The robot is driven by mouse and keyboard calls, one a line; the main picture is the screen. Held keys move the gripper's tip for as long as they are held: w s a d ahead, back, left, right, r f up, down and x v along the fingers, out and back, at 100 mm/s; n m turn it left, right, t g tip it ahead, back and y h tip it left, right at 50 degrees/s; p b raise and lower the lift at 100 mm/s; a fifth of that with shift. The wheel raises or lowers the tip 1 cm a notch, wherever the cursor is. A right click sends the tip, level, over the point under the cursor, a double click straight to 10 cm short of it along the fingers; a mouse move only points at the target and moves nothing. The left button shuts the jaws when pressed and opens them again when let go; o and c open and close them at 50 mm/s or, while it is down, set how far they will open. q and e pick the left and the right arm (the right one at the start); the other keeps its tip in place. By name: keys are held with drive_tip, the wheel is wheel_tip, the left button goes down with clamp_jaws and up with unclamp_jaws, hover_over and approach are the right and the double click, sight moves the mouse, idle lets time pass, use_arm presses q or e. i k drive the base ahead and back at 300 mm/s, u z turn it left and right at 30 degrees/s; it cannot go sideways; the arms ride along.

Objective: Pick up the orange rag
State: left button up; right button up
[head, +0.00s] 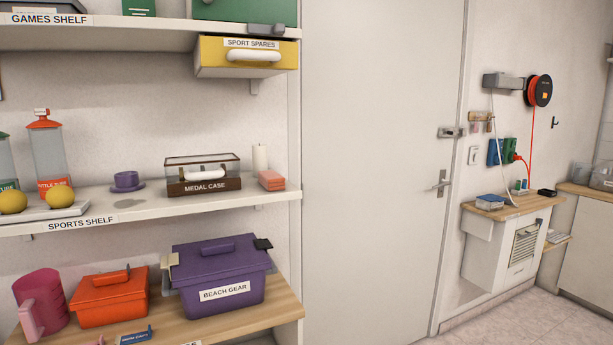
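A small salmon-orange folded item (271,180), which looks like a folded rag, lies at the right end of the sports shelf (225,201). It sits just right of the medal case (203,174) and in front of a white candle-like cylinder (260,158). No other orange cloth shows. Neither of my grippers is in view.
A yellow "sport spares" drawer (246,57) hangs under the games shelf above. Below stand a purple "beach gear" box (221,275), an orange-red box (110,297) and a pink pitcher (41,302). A closed white door (380,170) is to the right.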

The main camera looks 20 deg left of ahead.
sight(272, 181)
drive_tip(key=u, duration=0.4)
drive_tip(key=i, duration=0.85)
drive_tip(key=u, duration=0.7)
